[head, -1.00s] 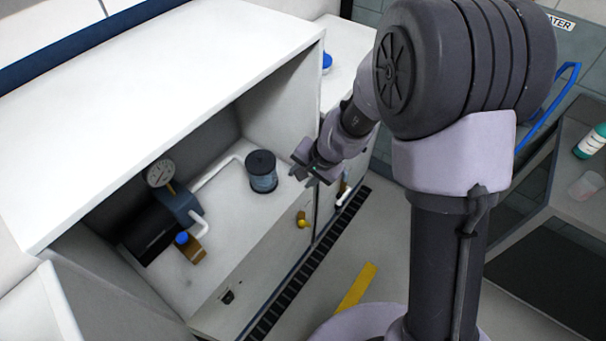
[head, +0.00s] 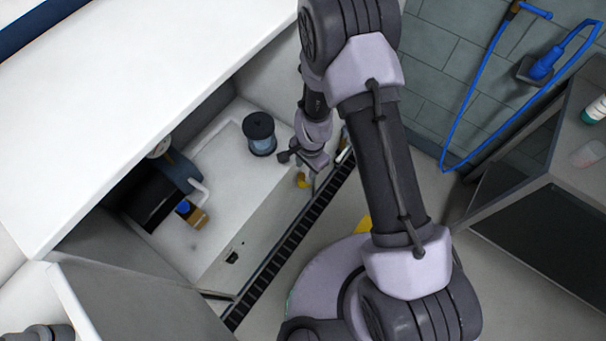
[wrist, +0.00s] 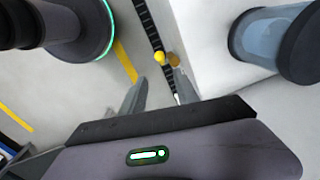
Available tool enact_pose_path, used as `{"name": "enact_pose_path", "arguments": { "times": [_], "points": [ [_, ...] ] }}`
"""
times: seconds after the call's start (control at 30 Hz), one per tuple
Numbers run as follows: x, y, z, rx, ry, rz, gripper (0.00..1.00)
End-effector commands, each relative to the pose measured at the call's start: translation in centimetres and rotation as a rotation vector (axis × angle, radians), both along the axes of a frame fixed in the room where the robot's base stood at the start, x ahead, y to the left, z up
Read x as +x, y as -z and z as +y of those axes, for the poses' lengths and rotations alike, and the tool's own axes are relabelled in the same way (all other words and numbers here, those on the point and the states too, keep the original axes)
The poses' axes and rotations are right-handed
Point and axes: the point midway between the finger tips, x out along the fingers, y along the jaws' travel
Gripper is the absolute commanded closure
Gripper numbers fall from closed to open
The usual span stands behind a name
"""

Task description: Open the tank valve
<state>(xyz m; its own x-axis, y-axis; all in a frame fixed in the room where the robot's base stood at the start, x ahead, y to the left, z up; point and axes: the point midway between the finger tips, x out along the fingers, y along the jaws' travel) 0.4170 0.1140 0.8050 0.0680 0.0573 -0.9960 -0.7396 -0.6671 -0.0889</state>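A yellow knob (head: 303,181) sits on the front face of the white cabinet, low down; it also shows in the wrist view (wrist: 159,57), beside a small brass-coloured part (wrist: 173,60). A blue-capped brass fitting (head: 195,215) stands inside the cabinet by the pump. I cannot tell for sure which of these is the tank valve. My gripper (head: 302,161) is in front of the cabinet, close above the yellow knob in the head view. In the wrist view its fingers (wrist: 160,90) are apart with nothing held, and the knob shows beyond their tips.
A clear canister with a black lid (head: 261,134) stands on the cabinet floor left of my gripper. A black pump (head: 150,200) sits deeper inside. The cabinet's white top (head: 130,90) overhangs. A black floor grating (head: 290,245) runs along its front. A blue hose (head: 465,110) hangs at right.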

Motion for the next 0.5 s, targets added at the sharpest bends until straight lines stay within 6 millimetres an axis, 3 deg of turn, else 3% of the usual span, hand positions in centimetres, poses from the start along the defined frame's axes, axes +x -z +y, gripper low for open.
{"name": "enact_pose_path", "arguments": {
  "times": [0.03,0.2,0.5],
  "points": [
    [0.1,2.7,0.1,0.0,0.001,0.001,0.63],
    [0.4,7.8,0.4,0.0,0.002,0.002,0.63],
    [0.9,13.4,0.7,0.002,0.003,0.0,0.63]
  ]
}}
